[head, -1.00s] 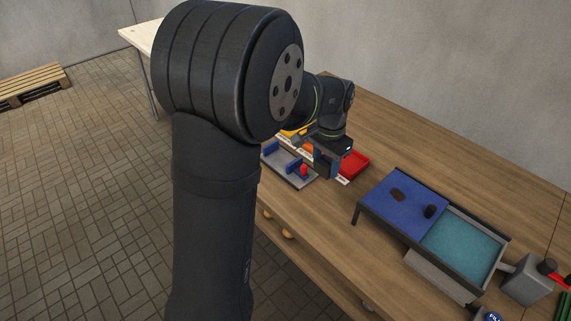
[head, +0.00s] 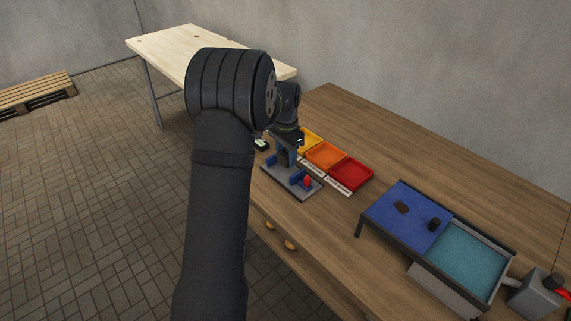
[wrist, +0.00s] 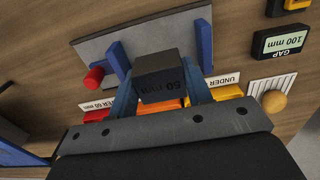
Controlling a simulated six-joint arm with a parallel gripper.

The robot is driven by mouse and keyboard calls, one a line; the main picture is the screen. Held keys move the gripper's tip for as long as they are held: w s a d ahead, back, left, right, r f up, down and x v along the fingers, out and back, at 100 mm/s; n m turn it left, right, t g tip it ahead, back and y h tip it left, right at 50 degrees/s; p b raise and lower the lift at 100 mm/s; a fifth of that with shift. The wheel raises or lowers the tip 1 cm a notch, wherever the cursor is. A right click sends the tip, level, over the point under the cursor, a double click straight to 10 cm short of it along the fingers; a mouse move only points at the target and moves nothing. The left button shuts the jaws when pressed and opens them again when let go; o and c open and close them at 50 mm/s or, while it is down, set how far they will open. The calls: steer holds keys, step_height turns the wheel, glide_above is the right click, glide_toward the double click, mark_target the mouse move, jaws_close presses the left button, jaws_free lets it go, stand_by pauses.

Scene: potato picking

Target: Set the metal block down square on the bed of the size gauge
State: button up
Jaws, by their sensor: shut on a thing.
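My gripper (wrist: 163,92) is shut on the metal block (wrist: 162,66), a dark block marked 50 mm, with one blue finger on each side. The size gauge has a grey bed (wrist: 155,35), two blue jaws and a red knob (wrist: 94,78). In the wrist view the block lies between the left jaw (wrist: 118,60) and the right jaw (wrist: 204,44), in front of the bed. Whether it touches the bed cannot be told. In the head view my gripper (head: 286,158) is over the far part of the gauge (head: 303,193).
The gauge display (wrist: 282,42) reads GAP 100 mm. Yellow (head: 307,141), orange (head: 326,156) and red (head: 350,175) trays with labels stand right beside the gauge. A blue-topped stand with a teal bin (head: 462,266) is at the right. Bare wood lies between.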

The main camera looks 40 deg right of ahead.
mark_target(286, 164)
steer(key=shift+f, duration=2.05)
steer(key=o, duration=0.8)
steer(key=shift+f, duration=0.15)
step_height(286, 164, up, 12)
steer(key=shift+r, duration=0.2)
steer(key=shift+f, duration=4.2)
